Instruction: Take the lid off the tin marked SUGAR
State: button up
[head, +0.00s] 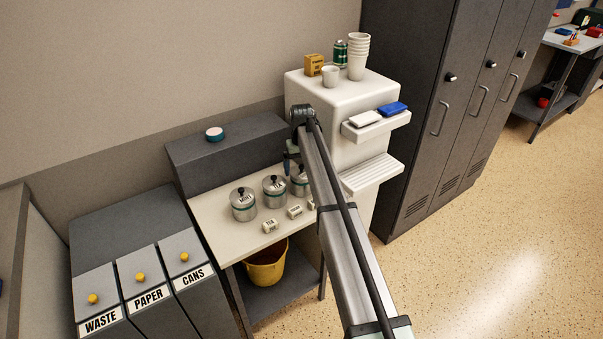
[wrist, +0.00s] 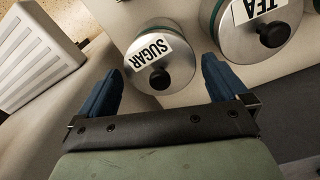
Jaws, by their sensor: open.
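The SUGAR tin (wrist: 181,77) is round and metallic, with a lid (wrist: 150,70) bearing a white SUGAR label and a black knob (wrist: 160,79). In the wrist view it lies ahead of my gripper (wrist: 160,66), between the lines of its two blue fingers. The fingers are apart and hold nothing. In the head view my gripper (head: 292,158) is over the right end of the tin row, beside the rightmost tin (head: 299,187), which my arm partly hides. The lid is on the tin.
The TEA tin (wrist: 250,45) stands close to the right in the wrist view. Another lidded tin (head: 243,208) stands at the row's left. Small cards (head: 270,226) stand in front on the pale counter (head: 216,216). The white dispenser (head: 333,118) rises close by on the right.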

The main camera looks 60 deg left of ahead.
jog(key=shift+c, duration=0.4)
jog(key=c, duration=0.7)
